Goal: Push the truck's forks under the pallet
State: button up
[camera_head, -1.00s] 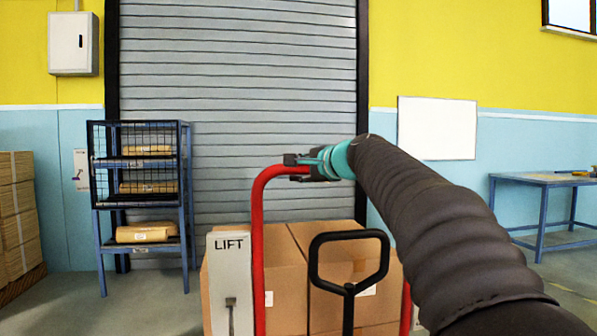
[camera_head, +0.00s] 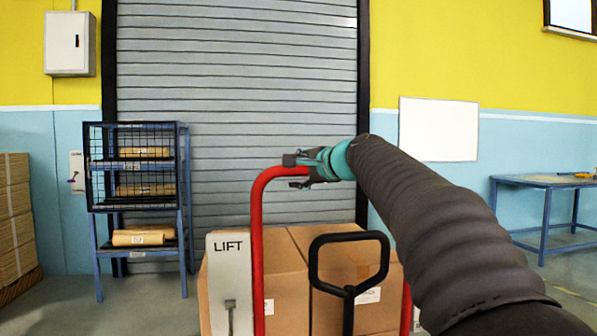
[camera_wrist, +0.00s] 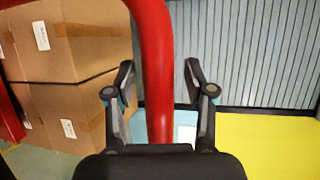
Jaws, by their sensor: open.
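The truck's red tubular frame (camera_head: 257,240) stands in front of me, with a grey LIFT panel (camera_head: 230,285) at its left and a black loop handle (camera_head: 348,238) at its middle. My gripper (camera_head: 290,170) is at the top left bend of the red frame. In the wrist view my gripper (camera_wrist: 158,85) is open, its two fingers on either side of the red tube (camera_wrist: 158,60), with gaps showing. Large cardboard boxes (camera_head: 287,262) stand just beyond the frame. The forks and the pallet are hidden below the picture and behind the truck.
A closed roller door (camera_head: 235,100) is behind the boxes. A blue caged shelf (camera_head: 187,215) with paper packages stands at the left, and stacked cartons (camera_head: 14,220) at the far left. A blue table (camera_head: 540,181) is at the right. Some floor is clear on both sides.

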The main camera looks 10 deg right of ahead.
jog(key=v, duration=1.2)
jog(key=shift+r, duration=0.1)
jog(key=s+d+f+n+g+h, duration=0.1)
jog(key=s+f+n+g+h, duration=0.15)
jog(key=f, duration=0.85)
jog(key=s+f+n+g+h, duration=0.1)
jog(key=s+f+n+g, duration=0.25)
jog(key=f, duration=0.65)
jog(key=s+a+f+n+g+h, duration=0.1)
jog(key=s+f+n, duration=0.3)
jog(key=s+f, duration=0.5)
jog(key=s+a+f+n+g+h, duration=0.1)
jog(key=s+a+f+n, duration=0.3)
jog(key=s+f, duration=0.6)
jog(key=s+g, duration=0.1)
jog(key=s, duration=0.3)
jog(key=shift+s+h, duration=0.3)
jog(key=shift+h, duration=0.05)
